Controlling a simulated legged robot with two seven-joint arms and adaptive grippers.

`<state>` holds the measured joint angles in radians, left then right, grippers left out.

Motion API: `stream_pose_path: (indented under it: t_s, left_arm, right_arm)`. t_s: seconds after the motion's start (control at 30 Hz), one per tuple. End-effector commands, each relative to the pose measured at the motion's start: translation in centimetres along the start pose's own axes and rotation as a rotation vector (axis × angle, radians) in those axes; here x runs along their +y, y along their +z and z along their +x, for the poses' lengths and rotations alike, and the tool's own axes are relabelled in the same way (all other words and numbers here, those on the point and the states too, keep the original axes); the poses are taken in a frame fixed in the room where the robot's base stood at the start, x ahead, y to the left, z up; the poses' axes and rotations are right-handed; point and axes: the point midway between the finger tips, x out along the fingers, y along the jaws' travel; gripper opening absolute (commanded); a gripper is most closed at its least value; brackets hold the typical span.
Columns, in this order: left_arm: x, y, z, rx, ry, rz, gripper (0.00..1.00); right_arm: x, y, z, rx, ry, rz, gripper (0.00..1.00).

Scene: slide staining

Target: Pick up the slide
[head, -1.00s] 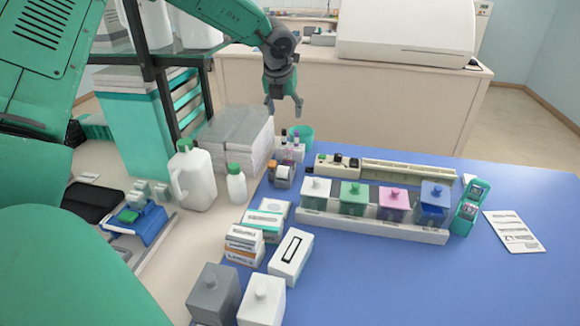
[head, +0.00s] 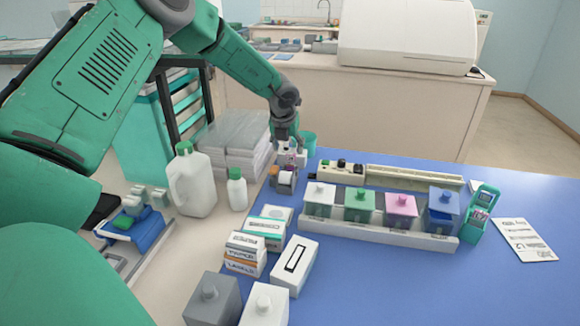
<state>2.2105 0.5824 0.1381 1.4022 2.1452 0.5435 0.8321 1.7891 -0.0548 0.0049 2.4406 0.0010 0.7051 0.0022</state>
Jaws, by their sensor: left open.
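I cannot pick out a single slide for certain. An open teal case (head: 481,210) with small pinkish items inside stands at the right end of the staining row; the items are too small to tell. A white box with a dark-framed rectangle (head: 294,265) lies at the front of the blue mat. My left gripper (head: 291,146) is open and points down at the back left of the mat. My right gripper is out of view.
A white rack (head: 380,232) holds white, green, pink and blue lidded jars. Behind it is a long tray (head: 413,176). Left are a white jug (head: 192,185), small bottle (head: 237,190) and paper stack (head: 235,135). The right of the blue mat (head: 520,290) is mostly clear.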

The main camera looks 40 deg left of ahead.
Motion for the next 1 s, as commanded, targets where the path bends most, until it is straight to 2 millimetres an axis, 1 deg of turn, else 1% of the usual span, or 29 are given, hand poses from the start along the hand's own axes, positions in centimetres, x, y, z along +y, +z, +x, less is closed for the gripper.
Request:
stream_pose_path:
  t_s: [0.1,0.27,0.37,0.57,0.67,0.7,0.73,1.0]
  left_arm:
    - [0.0,-0.1,1.7,0.001,0.005,0.004,0.52]
    - [-0.5,-0.1,3.4,-0.002,0.007,0.004,0.52]
    - [-0.6,-0.1,3.9,-0.005,0.006,0.006,0.52]
    - [0.0,0.0,4.3,-0.002,0.001,0.003,0.52]
    - [0.1,0.0,4.4,-0.001,0.001,0.002,0.20]
    - [0.1,0.0,4.5,0.000,0.001,0.002,0.06]
    - [0.2,0.0,4.5,0.000,0.000,0.002,0.00]
    - [0.1,0.1,4.5,0.000,0.004,0.003,0.00]
  right_arm:
    - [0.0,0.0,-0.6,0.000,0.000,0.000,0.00]
    - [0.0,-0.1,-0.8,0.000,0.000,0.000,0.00]
    - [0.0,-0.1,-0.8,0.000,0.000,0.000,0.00]
    - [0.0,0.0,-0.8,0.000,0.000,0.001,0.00]
    - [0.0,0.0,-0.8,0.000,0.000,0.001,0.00]
    - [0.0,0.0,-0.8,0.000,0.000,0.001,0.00]
    - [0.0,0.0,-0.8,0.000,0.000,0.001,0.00]
    - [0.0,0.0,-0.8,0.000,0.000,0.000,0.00]
